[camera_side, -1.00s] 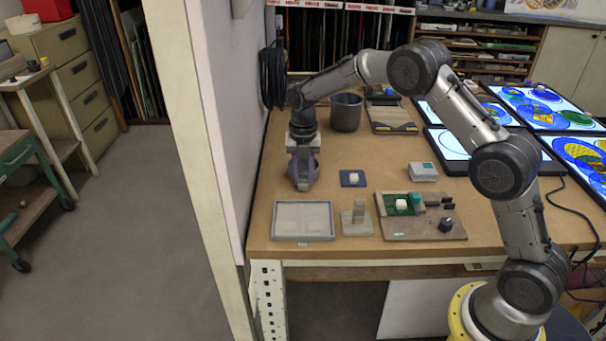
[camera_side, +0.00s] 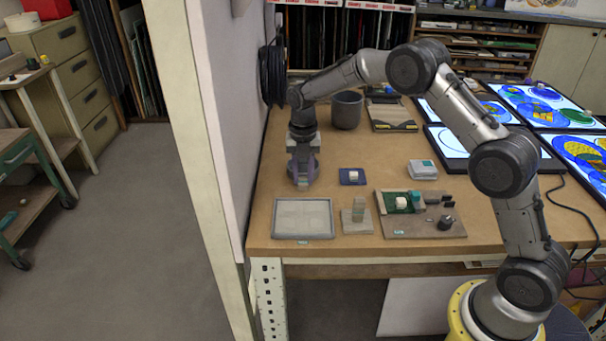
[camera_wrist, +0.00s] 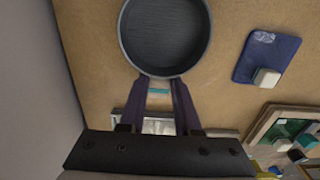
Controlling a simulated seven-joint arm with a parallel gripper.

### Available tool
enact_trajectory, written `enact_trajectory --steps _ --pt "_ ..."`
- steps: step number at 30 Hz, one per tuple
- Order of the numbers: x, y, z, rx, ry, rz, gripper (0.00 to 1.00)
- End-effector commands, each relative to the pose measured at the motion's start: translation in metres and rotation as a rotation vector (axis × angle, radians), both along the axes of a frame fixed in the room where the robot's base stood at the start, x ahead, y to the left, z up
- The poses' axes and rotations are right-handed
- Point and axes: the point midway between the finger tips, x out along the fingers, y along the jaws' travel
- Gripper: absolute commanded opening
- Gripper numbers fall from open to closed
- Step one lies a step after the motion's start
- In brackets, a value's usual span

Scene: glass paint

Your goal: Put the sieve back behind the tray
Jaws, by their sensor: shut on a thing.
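The sieve (camera_wrist: 165,35) is a round, dark grey pan with a raised rim and a ribbed-looking floor. In the wrist view it sits at the tips of my gripper (camera_wrist: 160,84), whose purple fingers are shut on its near edge. In the side view my gripper (camera_side: 303,168) points down at the left of the table, behind the tray, and largely hides the sieve. I cannot tell whether the sieve touches the table. The tray (camera_side: 276,221) is a shallow grey rectangle near the front left edge.
A blue pad (camera_side: 343,178) with a pale block lies right of my gripper. A small block stand (camera_side: 357,226) and a wooden board (camera_side: 430,232) with a green panel are right of the tray. A dark bucket (camera_side: 346,112) stands behind. The partition wall (camera_side: 215,110) is close on the left.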

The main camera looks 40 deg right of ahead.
Motion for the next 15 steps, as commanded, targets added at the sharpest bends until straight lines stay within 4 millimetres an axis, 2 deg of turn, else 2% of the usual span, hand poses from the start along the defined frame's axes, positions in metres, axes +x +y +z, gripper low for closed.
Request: enact_trajectory --steps 2,3,8,9,15 --pt "0.0001 0.0000 -0.0007 0.000 0.000 0.000 0.00" --pt "0.0002 -0.0001 -0.0007 -0.001 -0.001 0.000 0.35" --pt "0.0002 -0.0001 -0.0006 -0.001 -0.001 0.000 0.64" --pt "0.0002 -0.0001 -0.0006 0.000 -0.001 0.000 0.67" --pt "-0.0001 0.0001 -0.0010 0.000 0.000 0.000 0.67"
